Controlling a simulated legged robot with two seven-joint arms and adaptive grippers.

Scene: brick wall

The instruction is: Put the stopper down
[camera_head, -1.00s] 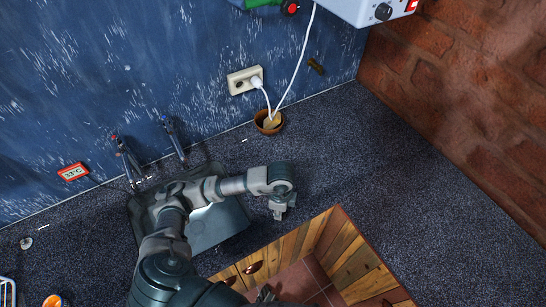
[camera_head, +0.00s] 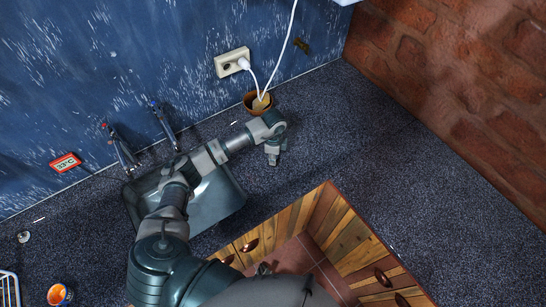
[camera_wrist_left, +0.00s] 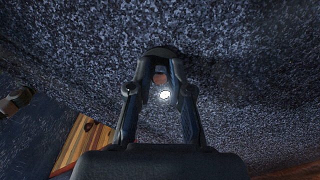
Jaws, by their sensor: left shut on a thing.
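My left gripper (camera_head: 272,159) is over the dark speckled countertop, to the right of the sink (camera_head: 218,203) and on the near side of the brown pot by the wall. In the left wrist view, its fingers (camera_wrist_left: 161,58) are shut on a dark, rounded stopper (camera_wrist_left: 163,51) at the tips. A small bright spot shows between the fingers. The countertop lies close behind the stopper; I cannot tell whether they touch. In the head view the stopper is too small to make out. My right gripper is not in view.
The brown pot (camera_head: 249,103) stands at the wall below a white socket (camera_head: 232,62) with a plugged-in cable. Two taps (camera_head: 122,150) stand behind the sink. The countertop (camera_head: 385,165) to the right is clear, up to the brick wall (camera_head: 465,85).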

